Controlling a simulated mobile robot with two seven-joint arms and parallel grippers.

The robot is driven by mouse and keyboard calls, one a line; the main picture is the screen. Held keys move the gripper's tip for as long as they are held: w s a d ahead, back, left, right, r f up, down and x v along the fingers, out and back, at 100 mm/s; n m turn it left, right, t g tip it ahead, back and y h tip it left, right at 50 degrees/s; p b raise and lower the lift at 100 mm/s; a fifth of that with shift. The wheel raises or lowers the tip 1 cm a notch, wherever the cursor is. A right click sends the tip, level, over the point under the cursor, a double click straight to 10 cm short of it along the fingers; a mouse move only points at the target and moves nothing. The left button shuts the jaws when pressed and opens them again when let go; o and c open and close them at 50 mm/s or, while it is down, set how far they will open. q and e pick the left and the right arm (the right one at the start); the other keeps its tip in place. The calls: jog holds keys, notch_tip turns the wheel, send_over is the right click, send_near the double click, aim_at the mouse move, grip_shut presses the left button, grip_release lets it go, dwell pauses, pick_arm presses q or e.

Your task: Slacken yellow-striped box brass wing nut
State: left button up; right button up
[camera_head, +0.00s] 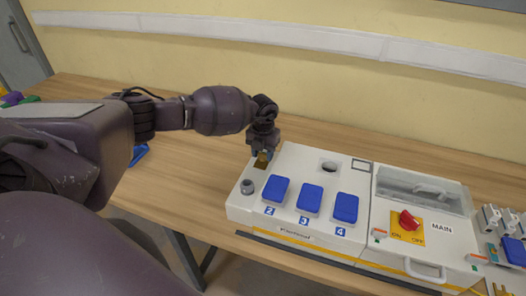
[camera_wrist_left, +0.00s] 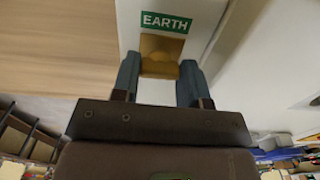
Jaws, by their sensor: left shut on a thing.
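The yellow-striped box (camera_head: 290,238) is a white socket box on the wooden table, with blue covers numbered 2, 3 and 4. The brass wing nut (camera_head: 262,160) is at its back left corner. In the left wrist view the brass nut (camera_wrist_left: 160,68) sits below a green EARTH label (camera_wrist_left: 164,22). My left gripper (camera_head: 262,154) reaches down from above and is shut on the nut; its two fingers (camera_wrist_left: 160,82) stand on either side of it. The fingers partly hide the nut. My right gripper is not in view.
To the right is a section with a red MAIN switch (camera_head: 409,220) and a clear-lidded compartment (camera_head: 420,190). Several grey breakers (camera_head: 492,218) stand at the far right. A grey round knob (camera_head: 247,186) is near the nut. A blue object (camera_head: 139,153) lies left on the table.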

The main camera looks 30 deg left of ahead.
pick_arm(q)
jog(key=shift+n, duration=0.3)
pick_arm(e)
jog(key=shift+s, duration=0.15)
pick_arm(q)
jog(key=o, duration=0.9)
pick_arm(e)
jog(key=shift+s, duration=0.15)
pick_arm(q)
jog(key=shift+r, duration=0.3)
notch_tip(320, 180, up, 10)
jog(key=shift+r+b, duration=0.15)
jog(key=shift+b, duration=0.2)
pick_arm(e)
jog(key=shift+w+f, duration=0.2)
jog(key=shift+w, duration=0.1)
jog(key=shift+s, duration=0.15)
